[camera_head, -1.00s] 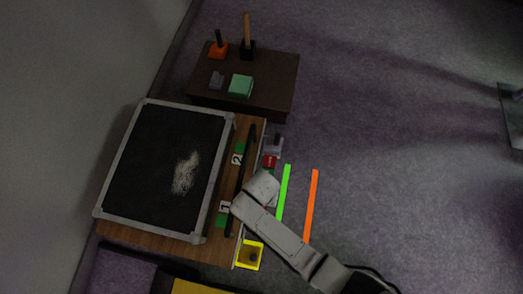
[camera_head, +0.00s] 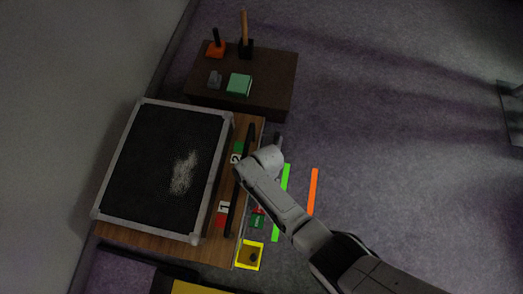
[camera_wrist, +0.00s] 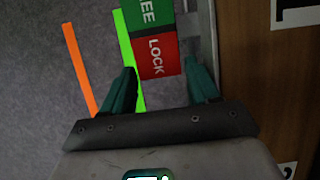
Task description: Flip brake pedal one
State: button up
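Brake pedal one (camera_head: 257,217) is a small block with a red half and a green half, below my forearm in the head view. In the wrist view this pedal (camera_wrist: 155,45) reads FREE on green and LOCK on red. My gripper (camera_wrist: 160,72) has two teal fingers spread apart, with the red LOCK half beyond and between their tips. I cannot tell whether they touch it. The plate marked 1 (camera_head: 223,207) has a red flag (camera_head: 221,220). The plate marked 2 (camera_head: 236,158) has a green flag (camera_head: 238,147). My arm hides the second pedal.
A framed black board (camera_head: 160,165) lies on the wooden bench (camera_head: 145,239), with a dark bar (camera_head: 232,205) along its right side. A yellow-framed box (camera_head: 249,256) is at the lower end. Green (camera_head: 286,177) and orange (camera_head: 313,190) floor strips lie right; open carpet extends beyond.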

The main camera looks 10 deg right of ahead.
jog(key=p+v, duration=0.5)
jog(key=v, duration=0.5)
jog(key=shift+r+p, duration=0.35)
jog(key=shift+p, duration=0.05)
jog(key=shift+w, duration=0.15)
